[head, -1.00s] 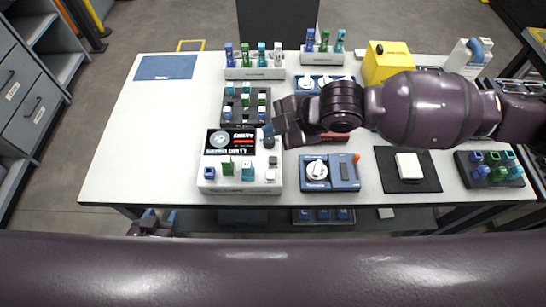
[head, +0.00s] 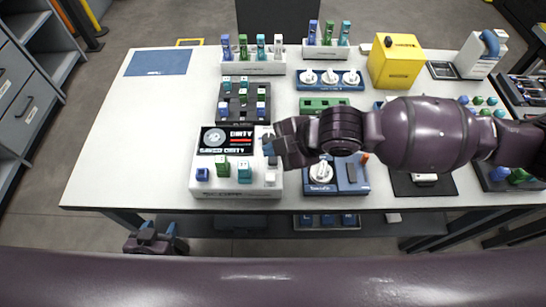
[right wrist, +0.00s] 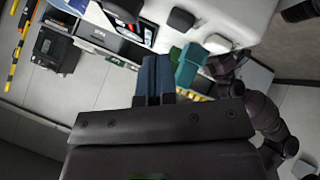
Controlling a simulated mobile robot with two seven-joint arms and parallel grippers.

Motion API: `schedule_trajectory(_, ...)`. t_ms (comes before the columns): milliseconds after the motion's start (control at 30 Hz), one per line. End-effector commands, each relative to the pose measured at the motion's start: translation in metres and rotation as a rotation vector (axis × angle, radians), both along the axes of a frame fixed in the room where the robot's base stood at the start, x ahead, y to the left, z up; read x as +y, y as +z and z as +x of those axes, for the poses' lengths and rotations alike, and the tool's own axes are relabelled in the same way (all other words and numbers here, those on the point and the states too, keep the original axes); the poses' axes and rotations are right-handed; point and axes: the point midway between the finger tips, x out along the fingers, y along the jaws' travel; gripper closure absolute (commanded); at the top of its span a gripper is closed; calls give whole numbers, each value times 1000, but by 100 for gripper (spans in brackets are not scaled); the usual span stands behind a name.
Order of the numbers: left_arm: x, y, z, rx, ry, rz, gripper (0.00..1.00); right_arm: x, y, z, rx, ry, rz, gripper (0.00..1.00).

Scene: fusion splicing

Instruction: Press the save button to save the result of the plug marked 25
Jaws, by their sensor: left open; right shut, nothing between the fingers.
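The white splicer-like device (head: 212,191) stands at the front of the table. No mark 25 is legible. My right gripper (head: 268,147) is shut and empty over the device's right side, partly hiding it. In the right wrist view its blue fingers (right wrist: 154,78) are together beside the teal plug (right wrist: 190,64). My left gripper (head: 157,231) is open below the table's front edge.
A dark plug rack (head: 231,118) and light racks with upright plugs (head: 253,68) stand behind the device. A blue unit with a white dial (head: 350,178) is close on the right. A yellow box (head: 398,70) is farther back.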

Motion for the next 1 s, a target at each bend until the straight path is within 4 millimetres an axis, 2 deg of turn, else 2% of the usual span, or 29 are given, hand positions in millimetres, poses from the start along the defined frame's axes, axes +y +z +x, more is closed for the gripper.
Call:
schedule_trajectory(133, 0, -1, 1, -1, -1, 0, 48, 0, -8, 0, 0, 0, -1, 100)
schedule_trajectory(1000, 1, -5, -4, 12, -1, 3, 48, 0, -8, 0, 0, 0, 0, 100)
